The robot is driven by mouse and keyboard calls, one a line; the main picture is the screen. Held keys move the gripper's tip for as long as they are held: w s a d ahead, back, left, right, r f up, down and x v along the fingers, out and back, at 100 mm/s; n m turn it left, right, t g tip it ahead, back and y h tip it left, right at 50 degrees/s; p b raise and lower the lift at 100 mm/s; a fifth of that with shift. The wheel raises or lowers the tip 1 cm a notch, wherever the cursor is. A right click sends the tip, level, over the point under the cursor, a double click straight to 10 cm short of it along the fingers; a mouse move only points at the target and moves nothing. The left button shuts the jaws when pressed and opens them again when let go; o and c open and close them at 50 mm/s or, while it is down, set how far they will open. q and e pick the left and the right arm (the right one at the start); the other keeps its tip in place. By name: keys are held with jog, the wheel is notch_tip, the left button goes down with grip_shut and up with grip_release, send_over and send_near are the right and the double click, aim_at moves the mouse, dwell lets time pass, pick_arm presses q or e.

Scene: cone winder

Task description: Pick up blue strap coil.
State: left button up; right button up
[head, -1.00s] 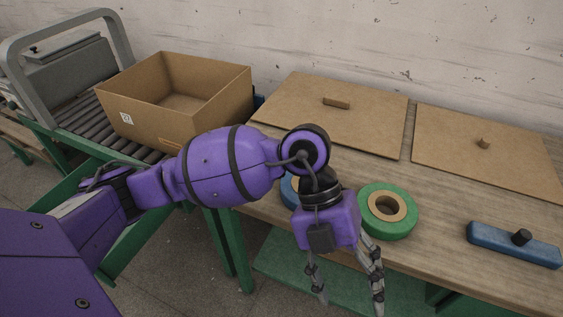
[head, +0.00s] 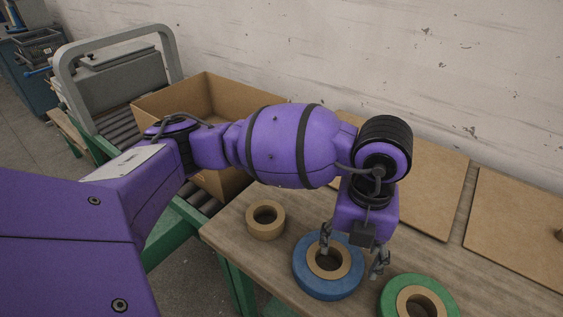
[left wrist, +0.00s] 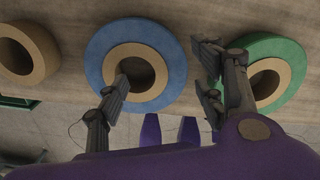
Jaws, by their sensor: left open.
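The blue strap coil (head: 311,286) lies flat on the wooden table, a blue ring around a tan core with an open hole. It also shows in the left wrist view (left wrist: 101,45). My left gripper (head: 352,257) is open and empty, pointing down over the coil. In the left wrist view, its fingers (left wrist: 160,72) stand apart: one overlaps the core's hole, the other is at the coil's right side, towards the green coil. I cannot tell whether either finger touches the coil. My right gripper is not in view.
A green coil (head: 446,292) lies close to the right, a tan ring (head: 265,222) to the left. A cardboard box (head: 221,187) sits behind my arm on a roller conveyor. Flat brown boards (head: 437,190) lie at the back. The table's front edge is near the coil.

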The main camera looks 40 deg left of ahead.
aim_at(349, 262)
pick_arm(q)
jog(key=f, duration=0.4)
jog(key=shift+s+d, duration=0.15)
jog(key=shift+d, duration=0.15)
jog(key=shift+f, duration=0.4)
jog(key=shift+r, duration=0.1)
grip_shut()
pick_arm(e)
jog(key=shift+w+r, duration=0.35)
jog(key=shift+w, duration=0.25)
